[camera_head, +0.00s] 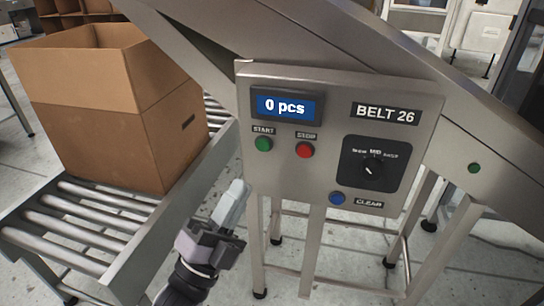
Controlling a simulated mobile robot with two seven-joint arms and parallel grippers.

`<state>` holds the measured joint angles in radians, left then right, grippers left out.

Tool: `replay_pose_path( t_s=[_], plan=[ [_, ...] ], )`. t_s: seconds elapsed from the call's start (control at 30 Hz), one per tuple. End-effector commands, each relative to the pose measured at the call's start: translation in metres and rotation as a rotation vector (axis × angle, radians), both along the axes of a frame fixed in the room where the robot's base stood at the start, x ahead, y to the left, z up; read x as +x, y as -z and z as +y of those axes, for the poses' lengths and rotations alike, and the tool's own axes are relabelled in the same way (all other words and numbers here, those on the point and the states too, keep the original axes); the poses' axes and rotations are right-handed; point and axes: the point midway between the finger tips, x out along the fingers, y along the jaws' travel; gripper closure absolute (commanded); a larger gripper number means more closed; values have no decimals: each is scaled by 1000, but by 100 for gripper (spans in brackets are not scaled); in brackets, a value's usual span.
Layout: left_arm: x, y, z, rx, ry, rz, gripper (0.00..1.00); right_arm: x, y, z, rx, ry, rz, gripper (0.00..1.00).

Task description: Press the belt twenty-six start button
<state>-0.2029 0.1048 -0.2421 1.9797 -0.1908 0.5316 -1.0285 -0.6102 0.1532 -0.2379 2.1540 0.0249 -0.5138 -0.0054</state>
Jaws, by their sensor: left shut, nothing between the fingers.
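The belt 26 control panel (315,195) is a grey metal plate on the side of a sloping conveyor, labelled BELT 26. Its green start button (263,144) sits at the left under the display (287,105), which reads 0 pcs. The red stop button (305,150) is just right of it. My left gripper (237,186) is shut and empty, below and a little left of the start button, near the panel's lower left edge. I cannot tell whether it touches the panel. My right gripper is not in view.
A dark rotary knob (373,169) and a blue clear button (337,198) are also on the panel. An open cardboard box (115,130) stands on a roller conveyor (75,235) at the left. Metal legs (312,250) stand under the panel.

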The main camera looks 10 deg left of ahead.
Motion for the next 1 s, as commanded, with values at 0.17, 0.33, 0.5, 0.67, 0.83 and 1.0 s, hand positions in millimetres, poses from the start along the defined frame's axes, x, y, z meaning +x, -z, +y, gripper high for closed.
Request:
replay_pose_path(
  t_s=[0.17, 0.33, 0.5, 0.67, 0.83, 1.0],
  plan=[
    [-1, -2, -1, 9, -6, -22, 100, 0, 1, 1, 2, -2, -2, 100],
    [-1, -2, -1, 8, -6, -21, 100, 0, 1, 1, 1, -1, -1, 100],
    [3, -1, -1, 7, -5, -21, 100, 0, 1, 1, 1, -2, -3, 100],
    [17, 0, -1, 7, -5, -22, 100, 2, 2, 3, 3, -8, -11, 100],
    [42, 1, -2, 6, -4, -21, 100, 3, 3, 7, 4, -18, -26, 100],
    [65, 0, -3, 7, -5, -21, 100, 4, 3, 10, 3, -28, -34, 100]
  ],
)
